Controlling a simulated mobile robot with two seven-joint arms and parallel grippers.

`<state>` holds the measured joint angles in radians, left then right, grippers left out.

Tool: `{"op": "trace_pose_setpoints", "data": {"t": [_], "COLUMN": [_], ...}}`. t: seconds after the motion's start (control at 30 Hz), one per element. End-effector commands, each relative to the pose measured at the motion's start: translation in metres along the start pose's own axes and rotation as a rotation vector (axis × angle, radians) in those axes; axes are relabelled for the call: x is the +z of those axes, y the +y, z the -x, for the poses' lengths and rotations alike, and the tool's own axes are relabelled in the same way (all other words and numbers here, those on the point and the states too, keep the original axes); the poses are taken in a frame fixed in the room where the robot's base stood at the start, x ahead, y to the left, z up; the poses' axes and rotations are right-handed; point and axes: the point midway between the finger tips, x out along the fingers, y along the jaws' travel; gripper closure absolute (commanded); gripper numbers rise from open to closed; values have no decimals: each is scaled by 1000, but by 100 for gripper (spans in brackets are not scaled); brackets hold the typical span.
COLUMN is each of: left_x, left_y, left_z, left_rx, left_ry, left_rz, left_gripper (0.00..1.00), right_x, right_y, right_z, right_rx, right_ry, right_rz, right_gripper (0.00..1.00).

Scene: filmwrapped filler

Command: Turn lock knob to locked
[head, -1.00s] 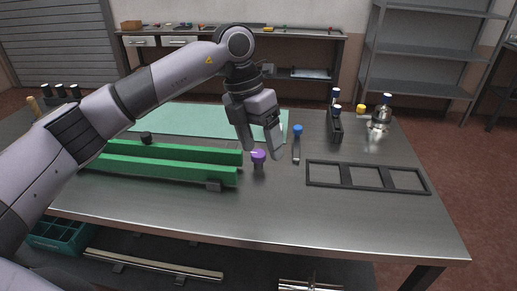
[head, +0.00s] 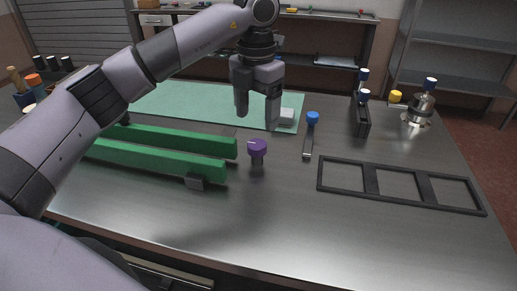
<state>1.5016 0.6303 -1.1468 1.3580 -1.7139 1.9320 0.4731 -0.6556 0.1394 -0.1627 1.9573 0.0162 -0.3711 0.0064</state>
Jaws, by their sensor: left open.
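A purple knob (head: 257,146) on a short dark stem stands upright on the metal table, just right of the ends of the green rails (head: 160,156). A small pale mark shows on its left side. I cannot tell from its look whether it is the lock knob or how it is set. My left gripper (head: 257,119) points down with its fingers apart and empty. In the picture it is just above and behind the purple knob, not touching it. My right gripper is not in view.
A blue-topped lever (head: 311,130) stands right of the purple knob. A dark three-window frame (head: 398,186) lies at the right. Behind are a black block with blue knobs (head: 361,115) and a metal valve with a yellow knob (head: 418,109). The table's front is clear.

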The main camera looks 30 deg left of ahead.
Motion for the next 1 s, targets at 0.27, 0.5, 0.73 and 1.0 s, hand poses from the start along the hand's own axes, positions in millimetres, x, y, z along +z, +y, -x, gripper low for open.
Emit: {"op": "trace_pose_setpoints", "data": {"t": [0.27,0.5,0.73,1.0], "left_x": [-1,-1,0,0], "left_y": [0,0,0,0], "left_z": [-33,-64,-72,-71], "left_rx": [-1,0,1,0], "left_ry": [3,2,-1,0], "left_rz": [0,0,-1,0], "left_gripper": [28,28,28,71], "right_x": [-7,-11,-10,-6], "right_y": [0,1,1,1], "right_z": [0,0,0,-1], "right_rx": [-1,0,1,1], "right_ry": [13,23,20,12], "right_rz": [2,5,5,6], "right_gripper": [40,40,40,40]}}
